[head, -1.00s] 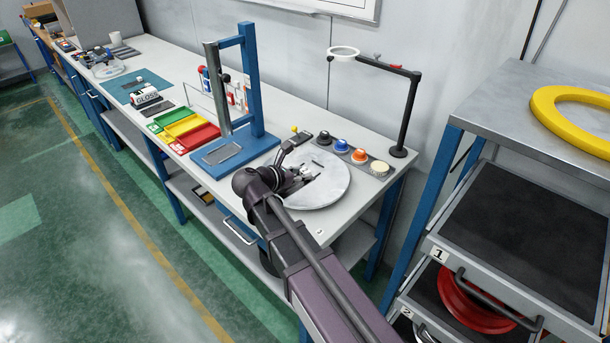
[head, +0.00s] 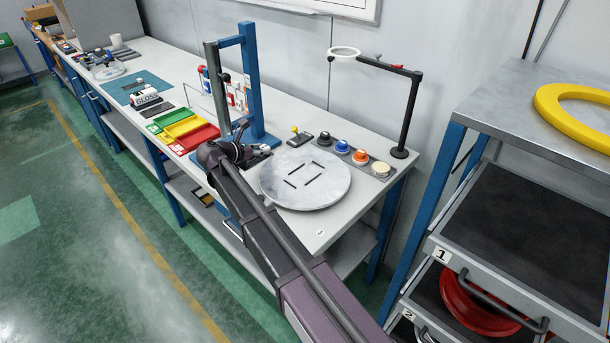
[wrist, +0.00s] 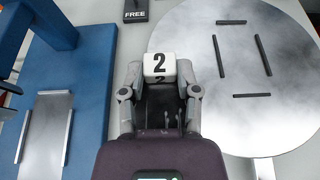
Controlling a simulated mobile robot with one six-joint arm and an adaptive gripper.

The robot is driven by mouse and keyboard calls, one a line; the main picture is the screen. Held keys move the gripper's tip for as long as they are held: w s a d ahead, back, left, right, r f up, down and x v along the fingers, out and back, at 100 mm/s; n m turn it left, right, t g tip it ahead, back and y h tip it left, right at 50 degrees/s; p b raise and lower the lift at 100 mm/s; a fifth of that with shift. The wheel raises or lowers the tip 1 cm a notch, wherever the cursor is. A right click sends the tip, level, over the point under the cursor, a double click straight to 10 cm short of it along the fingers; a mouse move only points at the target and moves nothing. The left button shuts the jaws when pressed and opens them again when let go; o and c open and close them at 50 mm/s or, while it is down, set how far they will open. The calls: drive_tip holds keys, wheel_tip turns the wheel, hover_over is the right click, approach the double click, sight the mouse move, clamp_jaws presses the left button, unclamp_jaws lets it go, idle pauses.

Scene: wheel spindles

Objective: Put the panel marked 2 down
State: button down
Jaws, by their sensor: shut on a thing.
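The panel marked 2 (wrist: 159,66) is a small white block with a black 2, seen in the wrist view. My gripper (wrist: 160,82) is shut on it, with one finger on each side. In the head view my gripper (head: 250,152) is small and partly hidden by my arm; the panel cannot be made out there. The gripper is over the bench between the blue stand (head: 250,80) and the round grey disc (head: 330,195). I cannot tell how high the panel is above the bench.
The disc also shows in the wrist view (wrist: 240,115), with several dark bars and no panel on it. The blue base (wrist: 90,90) with a railed grey plate (wrist: 45,125) lies left. Several knobs (head: 342,146) and a ring-topped black post (head: 410,110) stand behind the disc.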

drive_tip(key=b, duration=0.1)
hover_over(311, 170)
drive_tip(key=a, duration=0.1)
drive_tip(key=shift+a+f, duration=0.15)
drive_tip(key=shift+f, duration=0.5)
drive_tip(key=shift+d, duration=0.4)
drive_tip(key=shift+d+f+b, duration=0.3)
drive_tip(key=shift+f+b, duration=0.4)
drive_tip(key=shift+b, duration=0.2)
drive_tip(key=shift+f+b, duration=1.15)
drive_tip(key=shift+f, duration=0.1)
drive_tip(key=shift+c, duration=1.7)
unclamp_jaws()
